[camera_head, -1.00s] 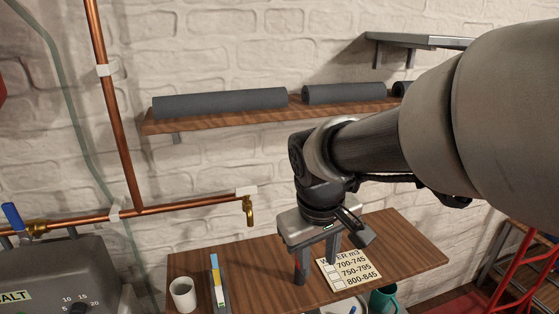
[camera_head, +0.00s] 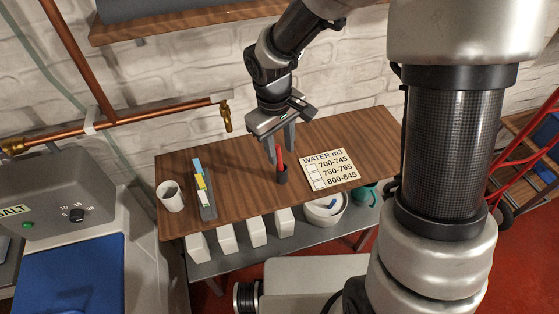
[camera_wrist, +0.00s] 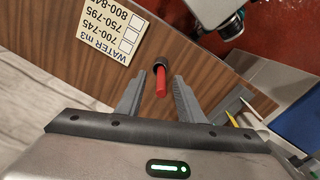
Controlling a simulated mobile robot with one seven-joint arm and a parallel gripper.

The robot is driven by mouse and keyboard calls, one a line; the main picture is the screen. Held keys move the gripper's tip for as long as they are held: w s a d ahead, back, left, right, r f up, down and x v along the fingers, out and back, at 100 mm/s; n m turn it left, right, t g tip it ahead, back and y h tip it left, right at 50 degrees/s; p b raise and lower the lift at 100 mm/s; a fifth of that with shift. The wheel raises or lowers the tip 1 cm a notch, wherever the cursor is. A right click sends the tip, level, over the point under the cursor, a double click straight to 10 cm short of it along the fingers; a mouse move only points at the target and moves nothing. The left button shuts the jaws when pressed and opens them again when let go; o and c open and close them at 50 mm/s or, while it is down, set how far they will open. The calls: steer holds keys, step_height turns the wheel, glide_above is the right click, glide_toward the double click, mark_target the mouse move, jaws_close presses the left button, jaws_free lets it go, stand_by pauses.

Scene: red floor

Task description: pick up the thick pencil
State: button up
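A thick red pencil (camera_head: 280,155) stands upright in a small dark holder (camera_head: 282,175) on the wooden shelf (camera_head: 235,165). My gripper (camera_head: 280,154) points down over the shelf, open, with its fingers around or just above the pencil. In the wrist view the red pencil (camera_wrist: 160,84) shows between the two spread fingertips of my gripper (camera_wrist: 160,78), with a gap on each side. The dark holder (camera_wrist: 160,63) lies just beyond the fingertips. Nothing is held.
A "WATER m3" card (camera_head: 330,170) lies right of the holder. A grey tray with coloured pieces (camera_head: 203,185) and a white cup (camera_head: 171,196) stand to the left. White boxes (camera_head: 227,238), a white bowl (camera_head: 325,209) and a green mug (camera_head: 366,195) are on the lower shelf.

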mark_target(279, 160)
steer(key=f, duration=0.3)
steer(key=f+b, duration=0.1)
steer(key=f, duration=0.1)
steer(key=shift+w+a+f, duration=0.15)
steer(key=shift+w, duration=0.2)
jaws_close()
